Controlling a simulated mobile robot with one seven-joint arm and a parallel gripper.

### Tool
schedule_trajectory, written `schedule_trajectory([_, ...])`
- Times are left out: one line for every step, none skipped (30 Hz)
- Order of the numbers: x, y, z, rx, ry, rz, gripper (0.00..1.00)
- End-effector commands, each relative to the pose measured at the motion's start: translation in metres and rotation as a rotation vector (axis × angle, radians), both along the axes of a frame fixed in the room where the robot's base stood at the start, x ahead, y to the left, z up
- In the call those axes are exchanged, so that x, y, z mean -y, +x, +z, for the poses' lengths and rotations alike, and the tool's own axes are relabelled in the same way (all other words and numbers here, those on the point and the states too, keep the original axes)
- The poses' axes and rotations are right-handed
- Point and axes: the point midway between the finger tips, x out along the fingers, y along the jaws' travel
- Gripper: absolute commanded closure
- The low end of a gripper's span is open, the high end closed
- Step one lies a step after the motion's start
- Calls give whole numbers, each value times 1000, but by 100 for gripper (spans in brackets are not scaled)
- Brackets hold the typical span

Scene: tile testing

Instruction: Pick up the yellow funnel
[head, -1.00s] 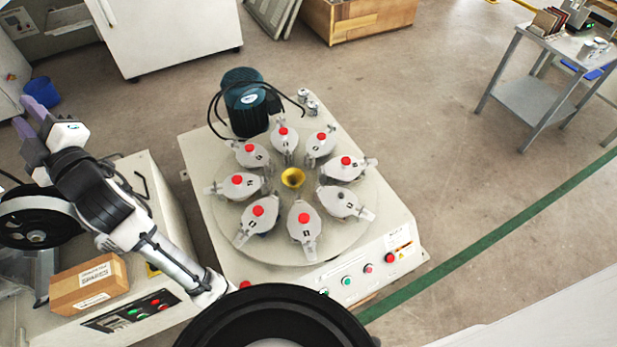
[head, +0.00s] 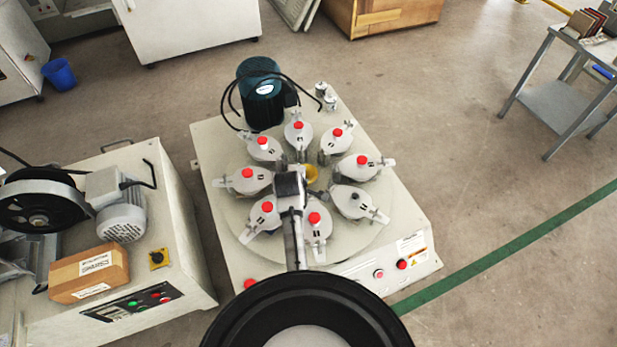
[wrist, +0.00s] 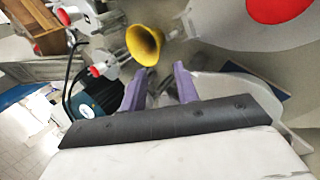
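The yellow funnel (head: 312,174) sits near the centre of the round machine plate (head: 348,234), partly hidden by my arm in the head view. In the wrist view the funnel (wrist: 144,44) shows its wide mouth, beyond my fingertips and a little left of the gap between them. My gripper (wrist: 158,82) has two purple fingers, spread apart with nothing between them. It is apart from the funnel. In the head view my wrist is over the plate beside the funnel, and my fingers are hidden there.
Several grey jars with clamps ring the funnel, most with red knobs, such as this jar (head: 262,146). A dark teal motor (head: 262,92) with black cables stands behind. A machine with a cardboard box (head: 90,273) is at left. A small side table (head: 565,103) stands far right.

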Motion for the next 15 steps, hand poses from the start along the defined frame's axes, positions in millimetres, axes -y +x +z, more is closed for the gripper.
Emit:
schedule_trajectory([2, 7, -10, -1, -1, -1, 69])
schedule_trajectory([2, 10, -14, -1, -1, -1, 69])
schedule_trajectory([3, 14, -19, 1, -1, -1, 69])
schedule_trajectory([3, 17, -24, 1, 0, 0, 69])
schedule_trajectory([3, 19, -27, 0, 0, 0, 69])
schedule_trajectory([3, 22, -31, 1, 1, 1, 69])
schedule_trajectory([4, 24, -33, 2, 0, 1, 69])
schedule_trajectory([4, 25, -35, 2, 0, 1, 69])
schedule_trajectory([4, 27, -37, 2, 1, 0, 69])
schedule_trajectory([4, 28, -38, 3, 2, 0, 69])
schedule_trajectory([4, 28, -38, 3, 2, 0, 69])
schedule_trajectory([4, 29, -40, 3, 2, 0, 69])
schedule_trajectory([5, 31, -41, 3, 2, 0, 69])
schedule_trajectory([5, 32, -43, 3, 2, 0, 69])
schedule_trajectory([6, 36, -46, 3, 1, 0, 69])
